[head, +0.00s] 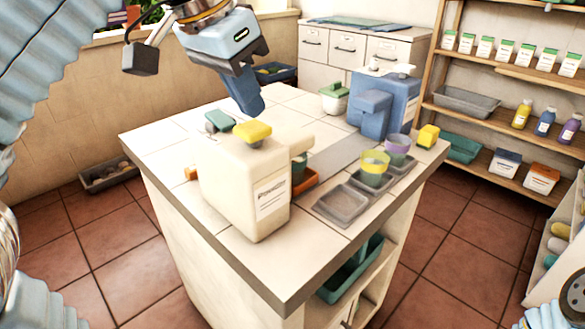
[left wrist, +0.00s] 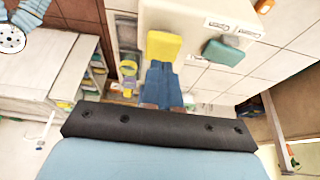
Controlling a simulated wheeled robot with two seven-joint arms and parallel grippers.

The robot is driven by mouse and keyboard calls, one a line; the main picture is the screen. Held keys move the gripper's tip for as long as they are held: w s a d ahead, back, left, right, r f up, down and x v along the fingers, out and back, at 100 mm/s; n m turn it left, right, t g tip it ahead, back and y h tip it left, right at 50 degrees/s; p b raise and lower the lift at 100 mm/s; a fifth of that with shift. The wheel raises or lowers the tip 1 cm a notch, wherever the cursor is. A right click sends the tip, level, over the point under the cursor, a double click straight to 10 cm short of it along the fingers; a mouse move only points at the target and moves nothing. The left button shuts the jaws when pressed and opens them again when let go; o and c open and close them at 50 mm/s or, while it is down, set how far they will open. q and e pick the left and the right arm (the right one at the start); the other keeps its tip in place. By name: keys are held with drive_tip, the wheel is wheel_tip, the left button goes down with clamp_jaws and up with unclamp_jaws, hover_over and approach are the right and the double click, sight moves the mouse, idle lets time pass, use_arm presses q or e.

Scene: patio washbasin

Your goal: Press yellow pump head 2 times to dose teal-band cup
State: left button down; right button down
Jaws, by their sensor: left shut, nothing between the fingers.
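A cream dispenser (head: 240,180) stands at the near corner of the tiled counter. On its top are a yellow pump head (head: 253,131) and a teal one (head: 219,121). My left gripper (head: 253,112) is shut and empty, pointing down just above the yellow head. In the left wrist view the shut blue fingers (left wrist: 160,88) end close to the yellow head (left wrist: 163,46), with the teal head (left wrist: 222,52) to the right. I cannot tell whether they touch it. A teal-banded cup (head: 299,166) shows partly behind the dispenser, over an orange tray (head: 307,184). My right gripper is not in view.
A yellow-banded cup (head: 375,165) and a purple-banded cup (head: 397,147) stand by grey trays (head: 341,204) at right. A blue dispenser (head: 392,103) and a white jar with a green lid (head: 335,98) stand farther back. The counter's left part is mostly bare.

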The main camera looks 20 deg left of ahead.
use_arm(q)
drive_tip(key=shift+f, duration=0.2)
idle(0.4)
drive_tip(key=shift+f+b, duration=1)
drive_tip(key=shift+f, duration=0.05)
drive_tip(key=shift+r, duration=0.15)
drive_tip(key=shift+r+p, duration=1.15)
drive_tip(key=shift+p, duration=0.25)
drive_tip(key=shift+f, duration=0.2)
